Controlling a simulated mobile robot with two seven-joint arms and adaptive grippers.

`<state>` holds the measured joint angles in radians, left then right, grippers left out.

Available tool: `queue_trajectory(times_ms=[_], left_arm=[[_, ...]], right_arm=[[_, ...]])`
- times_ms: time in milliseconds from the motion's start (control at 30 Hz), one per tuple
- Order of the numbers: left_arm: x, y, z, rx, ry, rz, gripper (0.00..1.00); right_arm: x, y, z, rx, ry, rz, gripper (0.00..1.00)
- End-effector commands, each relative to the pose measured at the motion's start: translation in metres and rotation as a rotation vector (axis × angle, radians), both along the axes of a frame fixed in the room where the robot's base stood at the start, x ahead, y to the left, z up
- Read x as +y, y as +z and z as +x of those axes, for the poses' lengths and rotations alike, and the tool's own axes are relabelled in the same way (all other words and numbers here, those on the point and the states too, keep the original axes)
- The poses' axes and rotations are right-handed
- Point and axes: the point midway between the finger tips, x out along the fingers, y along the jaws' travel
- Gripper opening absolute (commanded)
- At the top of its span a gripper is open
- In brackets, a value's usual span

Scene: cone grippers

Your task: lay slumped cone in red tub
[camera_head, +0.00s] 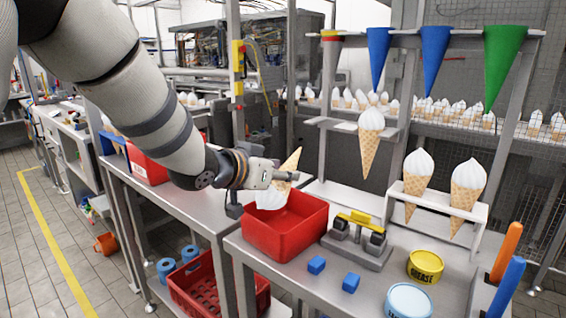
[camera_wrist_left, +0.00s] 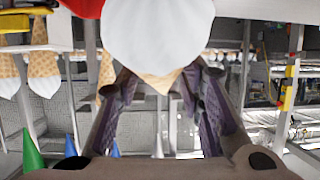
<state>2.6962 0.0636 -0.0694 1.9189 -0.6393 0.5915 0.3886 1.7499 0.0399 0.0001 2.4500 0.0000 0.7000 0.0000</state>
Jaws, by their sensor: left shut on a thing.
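My left gripper (camera_head: 284,177) is shut on an ice-cream cone and holds it tipped, with the wafer point up and the white top down. The cone's white top (camera_head: 271,198) is over the back left part of the red tub (camera_head: 285,232); I cannot tell whether it touches the tub. In the left wrist view the white top (camera_wrist_left: 158,38) fills the upper middle, and part of the wafer shows between the two fingers (camera_wrist_left: 160,105). A bit of red (camera_wrist_left: 82,7) shows at the top edge there. My right gripper is not in view.
A white rack (camera_head: 436,199) with upright cones stands right of the tub, and another cone (camera_head: 369,145) hangs above. A grey and yellow fixture (camera_head: 357,238), blue blocks (camera_head: 316,265), a yellow tin (camera_head: 425,266) and a pale blue tin (camera_head: 408,300) lie nearby. Another red bin (camera_head: 150,168) is behind my arm.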

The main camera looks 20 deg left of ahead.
Motion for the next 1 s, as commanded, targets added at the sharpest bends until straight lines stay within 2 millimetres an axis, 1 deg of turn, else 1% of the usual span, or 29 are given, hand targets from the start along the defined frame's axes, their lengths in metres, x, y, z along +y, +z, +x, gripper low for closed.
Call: queue_trajectory(times_ms=[33, 100, 200, 333, 533, 567, 600, 633, 900, 1000], left_arm=[[0.0, -0.009, 0.0, 0.003, 0.0, 0.002, 0.19], [0.0, -0.018, 0.0, 0.003, 0.0, 0.002, 0.19], [0.0, -0.026, 0.0, 0.001, 0.0, 0.001, 0.19], [0.0, -0.03, 0.0, -0.001, 0.001, 0.001, 0.19], [0.0, -0.03, 0.0, -0.002, 0.001, 0.001, 0.19], [0.0, -0.03, 0.0, -0.001, 0.001, 0.001, 0.41], [0.0, -0.03, 0.0, -0.001, 0.001, 0.001, 0.5], [0.0, -0.03, 0.0, -0.001, 0.001, 0.001, 0.57], [0.0, -0.03, 0.0, 0.0, 0.001, 0.001, 0.58], [0.002, -0.028, -0.006, 0.0, 0.001, 0.0, 0.58]], right_arm=[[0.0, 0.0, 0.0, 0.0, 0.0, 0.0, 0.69], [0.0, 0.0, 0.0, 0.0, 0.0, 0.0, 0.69], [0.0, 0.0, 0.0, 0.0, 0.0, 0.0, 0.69], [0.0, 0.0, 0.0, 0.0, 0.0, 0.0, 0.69], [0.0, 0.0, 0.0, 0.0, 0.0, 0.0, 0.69], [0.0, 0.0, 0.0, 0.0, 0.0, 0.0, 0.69], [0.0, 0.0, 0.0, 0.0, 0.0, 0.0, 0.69], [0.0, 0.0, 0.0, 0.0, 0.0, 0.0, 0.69], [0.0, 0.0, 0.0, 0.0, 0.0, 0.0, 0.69], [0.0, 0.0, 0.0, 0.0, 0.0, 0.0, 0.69]])
